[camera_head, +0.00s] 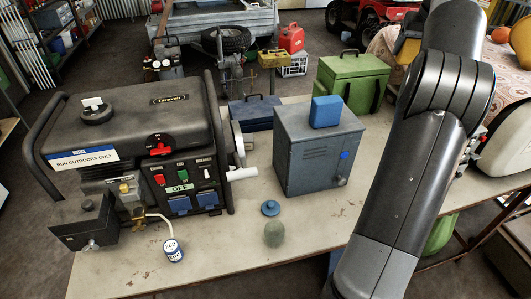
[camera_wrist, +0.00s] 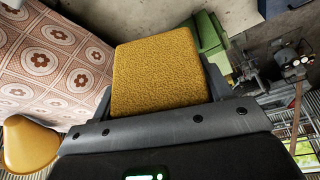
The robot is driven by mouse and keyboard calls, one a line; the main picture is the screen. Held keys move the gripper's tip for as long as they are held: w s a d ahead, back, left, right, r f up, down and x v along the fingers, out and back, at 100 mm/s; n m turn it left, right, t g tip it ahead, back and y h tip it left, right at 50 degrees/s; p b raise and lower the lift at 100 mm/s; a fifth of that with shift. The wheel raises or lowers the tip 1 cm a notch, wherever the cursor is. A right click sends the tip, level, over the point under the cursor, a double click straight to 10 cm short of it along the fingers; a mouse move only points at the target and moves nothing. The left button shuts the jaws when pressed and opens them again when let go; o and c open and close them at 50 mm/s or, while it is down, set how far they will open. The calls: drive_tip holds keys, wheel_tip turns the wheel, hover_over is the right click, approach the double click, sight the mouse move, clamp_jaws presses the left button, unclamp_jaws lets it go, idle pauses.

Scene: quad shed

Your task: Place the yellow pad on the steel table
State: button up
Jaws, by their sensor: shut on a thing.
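My gripper (camera_wrist: 160,82) is shut on the yellow pad (camera_wrist: 157,65), a textured mustard block held between its two dark fingers in the wrist view. In the head view a bit of yellow, likely the pad (camera_head: 408,48), shows beside my arm at the upper right; my arm hides most of the gripper there. A pale table with rusty chips (camera_head: 235,240) fills the front of the head view. It looks like painted metal, but I cannot tell for sure that it is the steel table. The pad is apart from its top.
A patterned cloth (camera_wrist: 50,50) lies left in the wrist view.

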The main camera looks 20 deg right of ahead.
wheel_tip(320, 180, down, 39)
drive_tip(key=shift+r, duration=0.2)
idle(0.4)
drive_tip(key=shift+f, duration=0.15)
drive_tip(key=o, duration=0.9)
drive_tip(key=shift+o, duration=0.2)
drive_tip(key=v, duration=1.2)
drive_tip(key=shift+s, duration=0.1)
